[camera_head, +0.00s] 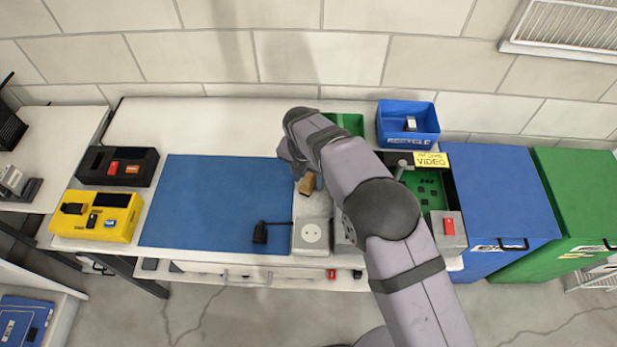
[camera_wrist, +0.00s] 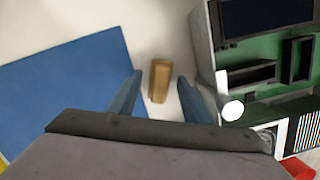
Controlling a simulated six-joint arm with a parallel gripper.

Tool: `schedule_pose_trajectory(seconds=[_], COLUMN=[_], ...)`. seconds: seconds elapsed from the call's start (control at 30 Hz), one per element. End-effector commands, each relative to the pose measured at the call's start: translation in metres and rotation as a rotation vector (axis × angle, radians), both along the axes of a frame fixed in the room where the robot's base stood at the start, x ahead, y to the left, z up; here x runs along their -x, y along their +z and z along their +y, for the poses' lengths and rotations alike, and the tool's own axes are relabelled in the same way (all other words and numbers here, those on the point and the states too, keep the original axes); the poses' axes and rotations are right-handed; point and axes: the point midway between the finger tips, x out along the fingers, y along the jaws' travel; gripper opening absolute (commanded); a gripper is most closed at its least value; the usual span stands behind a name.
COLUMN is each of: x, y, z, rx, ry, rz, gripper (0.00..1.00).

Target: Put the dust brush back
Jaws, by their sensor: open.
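The dust brush, as far as I can tell, is the small tan, wooden-looking block (camera_head: 307,184) on the white bench just right of the blue mat. In the wrist view the brush (camera_wrist: 159,80) appears between my two fingers, with a gap on each side; its bristles cannot be made out. My gripper (camera_head: 297,172) is above and beside it, partly hidden by my own arm in the head view. In the wrist view my gripper (camera_wrist: 160,86) has its fingers spread and holds nothing.
The blue mat (camera_head: 200,205) lies left. A grey socket box (camera_head: 311,237) stands in front, and an open case with green boards (camera_head: 426,188) is right. A blue bin (camera_head: 407,122) and green bin (camera_head: 344,122) stand behind. A yellow device (camera_head: 97,215) sits far left.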

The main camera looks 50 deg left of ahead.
Motion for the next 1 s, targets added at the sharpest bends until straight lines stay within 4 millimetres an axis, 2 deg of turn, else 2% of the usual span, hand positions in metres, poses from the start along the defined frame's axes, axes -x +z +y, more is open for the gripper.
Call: schedule_pose_trajectory(seconds=[0.17, 0.6, 0.8, 1.0], x=[0.003, 0.013, 0.016, 0.016], y=[0.022, 0.095, 0.113, 0.117], z=[0.000, -0.004, -0.006, -0.006], rx=[-0.005, -0.003, -0.002, -0.001], ry=[0.001, 0.001, 0.001, 0.001], rz=[-0.001, -0.001, 0.000, 0.000], gripper=[0.45, 0.45, 0.45, 0.45])
